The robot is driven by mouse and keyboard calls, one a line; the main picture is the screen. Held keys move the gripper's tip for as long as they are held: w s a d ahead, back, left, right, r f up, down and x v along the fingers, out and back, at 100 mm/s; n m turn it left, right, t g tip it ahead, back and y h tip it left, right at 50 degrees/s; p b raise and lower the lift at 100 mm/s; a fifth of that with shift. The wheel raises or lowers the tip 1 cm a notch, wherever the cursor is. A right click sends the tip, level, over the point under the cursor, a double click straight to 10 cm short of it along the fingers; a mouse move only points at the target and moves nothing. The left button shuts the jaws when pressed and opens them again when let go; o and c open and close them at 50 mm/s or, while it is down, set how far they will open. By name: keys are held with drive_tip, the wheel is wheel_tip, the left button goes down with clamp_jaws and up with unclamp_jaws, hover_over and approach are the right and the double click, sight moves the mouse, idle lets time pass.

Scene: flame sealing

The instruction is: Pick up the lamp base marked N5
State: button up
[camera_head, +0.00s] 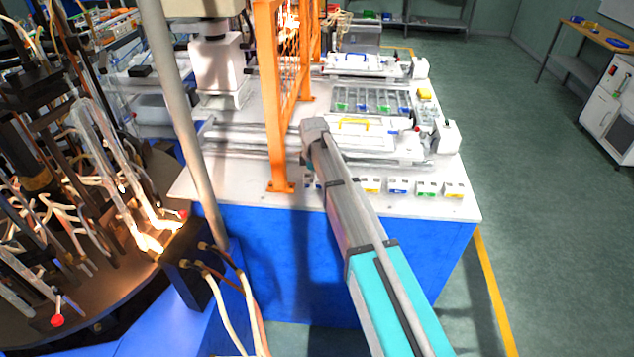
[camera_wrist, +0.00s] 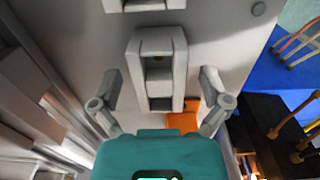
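My gripper (camera_wrist: 158,92) is open in the wrist view, its two grey fingers wide apart with nothing held between them. In the head view my arm reaches over the white table and hides the gripper. A grey slotted part (camera_wrist: 158,48) lies beyond the fingers in the wrist view.
An orange fence post (camera_head: 270,100) stands on the white table (camera_head: 462,208), left of my arm. Its orange foot shows in the wrist view (camera_wrist: 184,122). A rack (camera_head: 370,100) and white fixtures fill the table behind. A burner carousel with glowing glass (camera_head: 150,243) is at left.

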drive_tip(key=c, duration=1.1)
drive_tip(key=shift+c, duration=0.2)
drive_tip(key=shift+r, duration=0.1)
drive_tip(key=shift+r+p, duration=0.95)
drive_tip(key=shift+p, duration=0.1)
drive_tip(key=s+a+r+p, duration=0.5)
drive_tip(key=s+r+p, duration=0.6)
drive_tip(key=s, duration=0.2)
